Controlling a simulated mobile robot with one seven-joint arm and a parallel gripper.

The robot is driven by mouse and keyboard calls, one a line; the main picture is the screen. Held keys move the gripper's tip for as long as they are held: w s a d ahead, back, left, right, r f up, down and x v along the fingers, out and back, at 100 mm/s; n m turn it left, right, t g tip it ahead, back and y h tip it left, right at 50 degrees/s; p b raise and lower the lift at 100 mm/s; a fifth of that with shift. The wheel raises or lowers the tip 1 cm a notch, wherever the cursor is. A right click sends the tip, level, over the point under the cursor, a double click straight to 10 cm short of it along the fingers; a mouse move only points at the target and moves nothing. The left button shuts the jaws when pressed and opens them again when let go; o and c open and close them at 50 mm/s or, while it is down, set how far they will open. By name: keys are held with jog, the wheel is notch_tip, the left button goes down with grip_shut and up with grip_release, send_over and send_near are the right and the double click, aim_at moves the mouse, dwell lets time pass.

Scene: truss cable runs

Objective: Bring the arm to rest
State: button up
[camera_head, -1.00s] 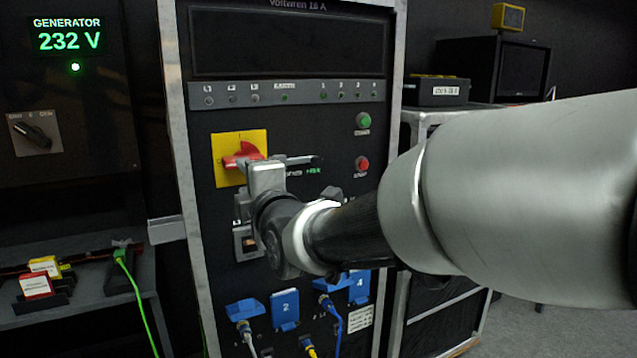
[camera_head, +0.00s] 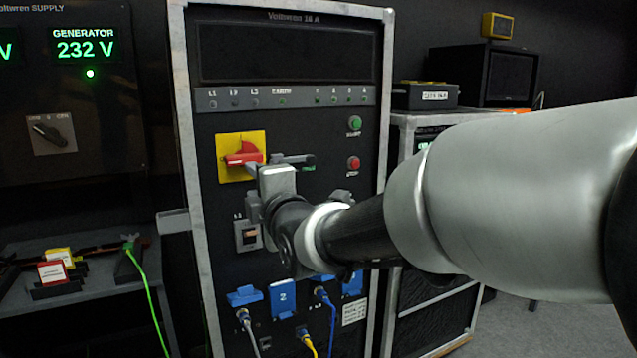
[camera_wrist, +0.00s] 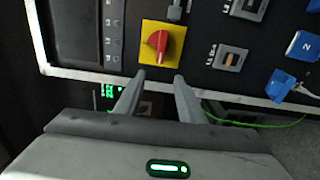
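My gripper (camera_wrist: 160,78) shows in the wrist view with its two fingers apart and nothing between them. A red rotary switch on a yellow plate (camera_wrist: 160,44) lies just beyond the fingertips in that view, with a visible gap. In the head view my arm reaches in from the right to the front of the rack panel (camera_head: 290,120). My wrist stands before the panel, just below and right of the red switch (camera_head: 243,158). The fingertips are mostly hidden there behind the hand, so their distance from the panel is hard to tell.
Blue sockets (camera_head: 283,299) with plugged cables sit low on the panel. Green (camera_head: 355,124) and red (camera_head: 353,163) buttons are at its right. A generator panel (camera_head: 65,90) and a shelf (camera_head: 85,285) stand left. A flight case (camera_head: 440,235) stands right.

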jog(key=s+d+f+m+g+h, duration=0.2)
jog(key=s+d+f+m+h, duration=0.25)
jog(key=d+m, duration=0.4)
jog(key=s+d+f+m+g+h, duration=0.25)
jog(key=s+d+m, duration=0.25)
jog(key=d, duration=0.7)
jog(key=s+d+f+m+g+h, duration=0.1)
jog(key=s+d+f+m+g, duration=0.2)
jog(key=s+d+f+m, duration=0.45)
jog(key=s+d+f+m+g+h, duration=0.2)
jog(key=s+d+m, duration=0.2)
jog(key=s, duration=0.7)
notch_tip(320, 180, up, 28)
jog(key=p, duration=2.7)
jog(key=shift+w+a+n+p, duration=0.3)
jog(key=shift+w+p, duration=0.05)
jog(key=shift+w, duration=0.05)
jog(key=shift+r, duration=0.1)
jog(key=shift+c, duration=0.6)
jog(key=shift+a, duration=0.1)
